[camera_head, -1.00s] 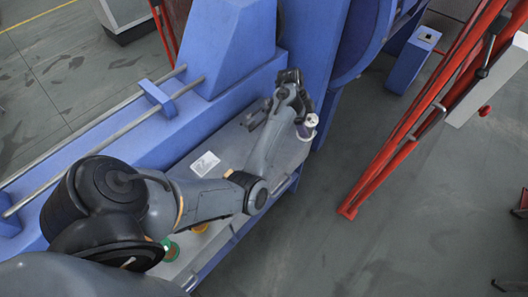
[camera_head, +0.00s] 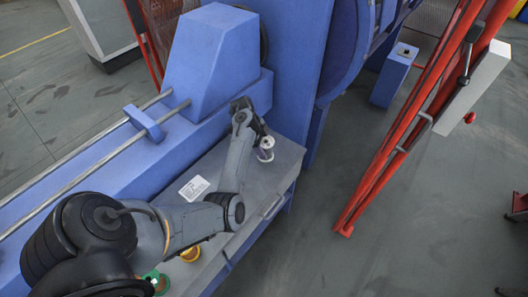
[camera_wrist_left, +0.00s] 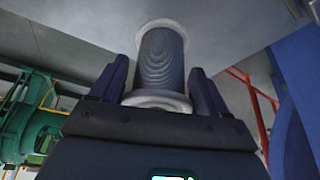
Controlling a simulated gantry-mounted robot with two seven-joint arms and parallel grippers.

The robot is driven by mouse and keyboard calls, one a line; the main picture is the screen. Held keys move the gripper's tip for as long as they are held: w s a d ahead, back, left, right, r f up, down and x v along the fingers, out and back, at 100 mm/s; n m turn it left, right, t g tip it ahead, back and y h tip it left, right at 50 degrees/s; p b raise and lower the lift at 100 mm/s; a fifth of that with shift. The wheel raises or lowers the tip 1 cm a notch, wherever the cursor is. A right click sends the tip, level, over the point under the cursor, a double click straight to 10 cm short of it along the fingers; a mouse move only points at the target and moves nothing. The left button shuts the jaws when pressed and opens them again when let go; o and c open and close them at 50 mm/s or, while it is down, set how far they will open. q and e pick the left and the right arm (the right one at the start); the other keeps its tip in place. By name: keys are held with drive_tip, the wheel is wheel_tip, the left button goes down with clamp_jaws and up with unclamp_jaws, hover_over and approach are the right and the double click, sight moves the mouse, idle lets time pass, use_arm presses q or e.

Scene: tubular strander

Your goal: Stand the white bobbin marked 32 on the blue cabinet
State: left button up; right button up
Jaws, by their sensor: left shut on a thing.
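A white bobbin wound with dark wire (camera_head: 265,151) is in my left gripper (camera_head: 262,140), over the right part of the grey benchtop. In the left wrist view the bobbin (camera_wrist_left: 162,62) sits between the two dark fingers of the gripper (camera_wrist_left: 160,85), its pale flanges showing at both ends. No number can be read on it. I cannot tell whether it touches the bench. A small blue cabinet (camera_head: 394,78) stands on the floor to the right, beyond the bench. My right gripper is not in view.
The bench (camera_head: 283,158) has a white card (camera_head: 194,188), a yellow spool (camera_head: 191,253) and a green spool (camera_head: 157,281). A large blue machine (camera_head: 287,55) rises behind it. A red frame (camera_head: 405,135) stands right of the bench, with clear floor between.

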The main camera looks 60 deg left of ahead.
use_arm(q)
drive_tip(key=shift+f+b, duration=0.45)
drive_tip(key=shift+f, duration=1.3)
drive_tip(key=o, duration=1.7)
drive_tip(key=shift+f, duration=0.15)
drive_tip(key=shift+c, duration=0.2)
